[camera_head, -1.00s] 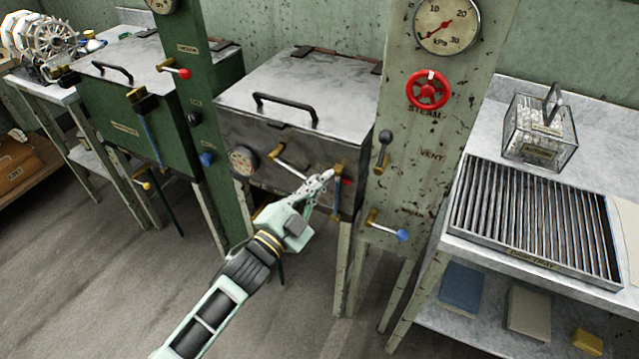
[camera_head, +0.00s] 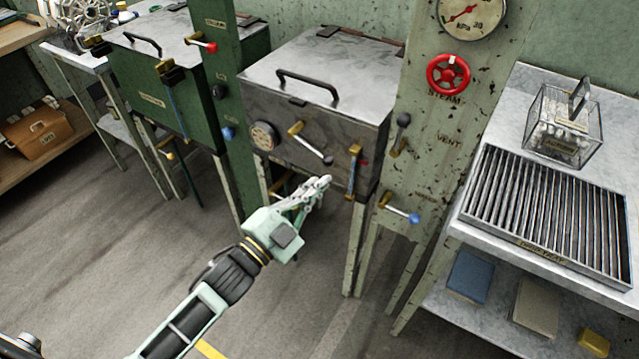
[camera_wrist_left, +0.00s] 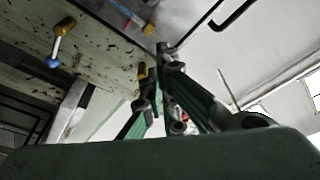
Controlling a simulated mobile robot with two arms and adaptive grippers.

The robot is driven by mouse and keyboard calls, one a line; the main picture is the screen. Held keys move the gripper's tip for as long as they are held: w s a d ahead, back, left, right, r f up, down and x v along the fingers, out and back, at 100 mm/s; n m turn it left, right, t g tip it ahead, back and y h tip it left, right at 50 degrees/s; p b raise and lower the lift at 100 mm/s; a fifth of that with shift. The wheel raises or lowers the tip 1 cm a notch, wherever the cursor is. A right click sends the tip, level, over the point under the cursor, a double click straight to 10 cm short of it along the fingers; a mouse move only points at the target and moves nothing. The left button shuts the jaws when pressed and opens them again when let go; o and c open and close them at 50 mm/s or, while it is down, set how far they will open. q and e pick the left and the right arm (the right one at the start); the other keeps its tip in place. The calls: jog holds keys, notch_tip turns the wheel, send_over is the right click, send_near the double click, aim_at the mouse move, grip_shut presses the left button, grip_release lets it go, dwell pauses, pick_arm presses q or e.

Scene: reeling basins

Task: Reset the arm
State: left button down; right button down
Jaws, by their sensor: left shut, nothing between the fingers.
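My left gripper (camera_head: 322,186) is shut and empty. In the head view it appears in front of and below the grey metal basin (camera_head: 322,125), apart from its lever with a black knob (camera_head: 311,145) and its blue-handled brass valve (camera_head: 352,172). In the left wrist view its closed fingers (camera_wrist_left: 160,65) point up, with a blue-knobbed lever (camera_wrist_left: 58,42) on the post to their left. My right gripper is not in view.
A green basin (camera_head: 150,100) stands left. A post with a red wheel (camera_head: 448,74) and a blue-tipped lever (camera_head: 402,213) stands right. Farther right, a table holds a ribbed tray (camera_head: 540,215) and a glass box (camera_head: 562,125). Floor below my arm is open.

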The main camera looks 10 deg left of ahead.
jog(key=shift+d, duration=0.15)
pick_arm(q)
jog(key=a+f+n+g+y, duration=0.2)
jog(key=a+f+y, duration=0.1)
jog(key=f, duration=0.7)
jog(key=a+f+n+g+y, duration=0.1)
jog(key=a+f+n+y, duration=0.15)
jog(key=f, duration=0.75)
jog(key=s+a+f+n+g+y, duration=0.15)
jog(key=s+f, duration=0.25)
jog(key=f, duration=0.4)
jog(key=s+a+f+n+g, duration=0.2)
jog(key=s+a+f, duration=0.15)
jog(key=f, duration=0.55)
jog(key=s+a+f+n+g+y+p, duration=0.15)
jog(key=s+f+g, duration=0.35)
jog(key=s+f, duration=0.9)
jog(key=s+f+n+g, duration=0.1)
jog(key=s+f+g, duration=0.1)
jog(key=s, duration=0.9)
jog(key=s+f+n+g+y, duration=0.1)
jog(key=s+f+n+g, duration=0.1)
jog(key=s, duration=0.9)
notch_tip(320, 180, down, 2)
jog(key=shift+s+a+f+g, duration=0.15)
jog(key=shift+a+g, duration=0.3)
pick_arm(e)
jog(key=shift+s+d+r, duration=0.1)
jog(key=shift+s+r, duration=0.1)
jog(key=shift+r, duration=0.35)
